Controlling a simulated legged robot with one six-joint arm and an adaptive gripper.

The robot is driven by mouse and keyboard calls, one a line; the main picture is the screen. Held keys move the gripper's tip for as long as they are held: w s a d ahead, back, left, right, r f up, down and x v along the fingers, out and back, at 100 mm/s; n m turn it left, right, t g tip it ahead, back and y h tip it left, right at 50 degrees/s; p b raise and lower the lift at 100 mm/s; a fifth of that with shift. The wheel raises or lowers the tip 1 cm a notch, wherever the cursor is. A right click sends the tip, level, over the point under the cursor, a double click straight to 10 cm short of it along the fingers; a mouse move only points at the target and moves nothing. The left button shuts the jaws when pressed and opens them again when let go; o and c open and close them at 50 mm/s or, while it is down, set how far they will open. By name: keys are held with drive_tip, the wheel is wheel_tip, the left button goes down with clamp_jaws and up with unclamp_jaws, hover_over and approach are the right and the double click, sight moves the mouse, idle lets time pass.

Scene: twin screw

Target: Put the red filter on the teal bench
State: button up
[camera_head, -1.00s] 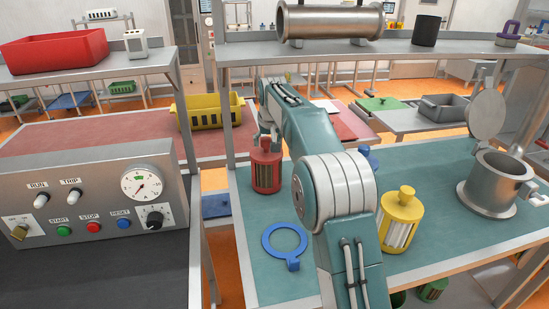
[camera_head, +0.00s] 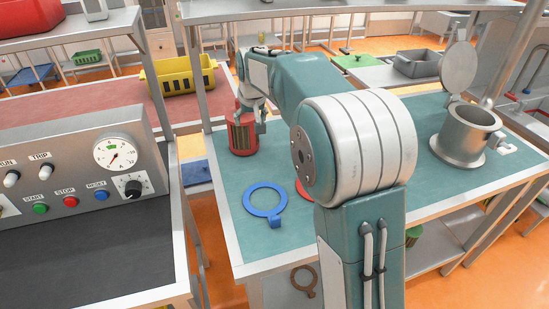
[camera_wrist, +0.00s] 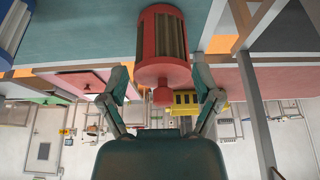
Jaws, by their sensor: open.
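The red filter (camera_head: 242,135) stands upright on the teal bench (camera_head: 228,185), near its far left corner. In the upside-down wrist view, the red filter (camera_wrist: 162,45) lies between my fingers, its knob pointing toward my palm. My gripper (camera_wrist: 160,72) is open, with one finger on each side of the filter's knob end. I cannot tell whether either finger touches it. In the head view, my gripper (camera_head: 251,118) is at the filter's top and partly covers it.
A blue ring (camera_head: 265,200) lies on the bench nearer me. A red object (camera_head: 302,190) is mostly hidden by my arm. A metal pot (camera_head: 465,135) with its lid raised stands at the right. A control panel (camera_head: 85,165) and yellow basket (camera_head: 180,75) are left.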

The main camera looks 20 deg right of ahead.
drive_tip(key=s+r, duration=0.5)
drive_tip(key=s, duration=0.4)
drive_tip(key=s+f, duration=0.2)
drive_tip(key=s, duration=1.2)
drive_tip(key=s+f+t, duration=0.1)
drive_tip(key=s+f, duration=0.1)
drive_tip(key=s, duration=1.1)
drive_tip(key=shift+s+f, duration=0.15)
drive_tip(key=shift+s, duration=0.2)
